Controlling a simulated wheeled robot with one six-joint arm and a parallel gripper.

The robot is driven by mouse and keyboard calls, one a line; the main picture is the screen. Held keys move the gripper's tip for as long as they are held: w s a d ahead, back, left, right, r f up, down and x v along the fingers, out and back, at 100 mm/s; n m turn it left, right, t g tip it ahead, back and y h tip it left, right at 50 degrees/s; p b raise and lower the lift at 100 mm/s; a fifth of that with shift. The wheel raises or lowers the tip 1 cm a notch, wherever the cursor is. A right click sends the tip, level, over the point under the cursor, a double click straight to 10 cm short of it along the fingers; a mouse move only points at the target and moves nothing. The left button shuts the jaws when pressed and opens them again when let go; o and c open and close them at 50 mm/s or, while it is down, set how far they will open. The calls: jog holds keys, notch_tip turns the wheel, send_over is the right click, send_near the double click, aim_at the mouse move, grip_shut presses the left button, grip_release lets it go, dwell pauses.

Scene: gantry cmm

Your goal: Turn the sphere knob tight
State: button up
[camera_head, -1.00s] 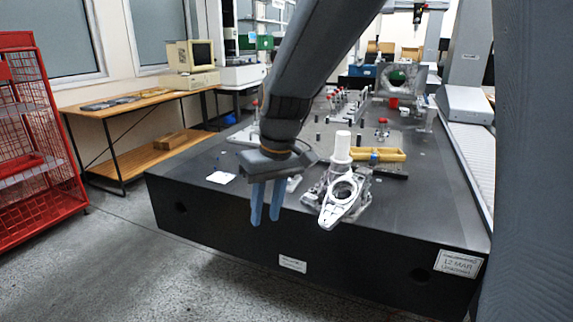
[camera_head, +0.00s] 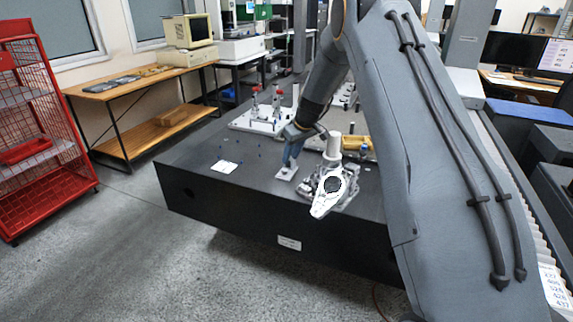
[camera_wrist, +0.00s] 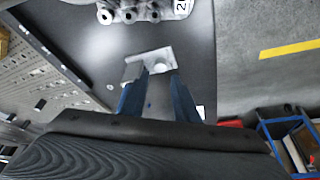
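A small pale plate (camera_head: 286,174) lies on the dark table near its front edge. In the wrist view the same plate (camera_wrist: 132,72) carries a pale rounded knob (camera_wrist: 160,66), seen just past my fingertips. My gripper (camera_head: 289,163) points down over the plate. In the wrist view my gripper (camera_wrist: 159,74) has its two blue fingers apart, with a clear gap between them. The knob shows in line with that gap; I see no firm contact with it. In the head view the knob is too small to make out behind the fingers.
A metal casting in a fixture (camera_head: 330,190) stands close to the right of my gripper, with a white cylinder (camera_head: 333,146) behind it. A white card (camera_head: 224,167) lies left. The table's left part is mostly clear.

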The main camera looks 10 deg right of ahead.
aim_at(285, 170)
jog(key=shift+p+x, duration=0.55)
jog(key=shift+x, duration=3.05)
jog(key=shift+s, duration=0.15)
jog(key=shift+c, duration=0.3)
grip_shut()
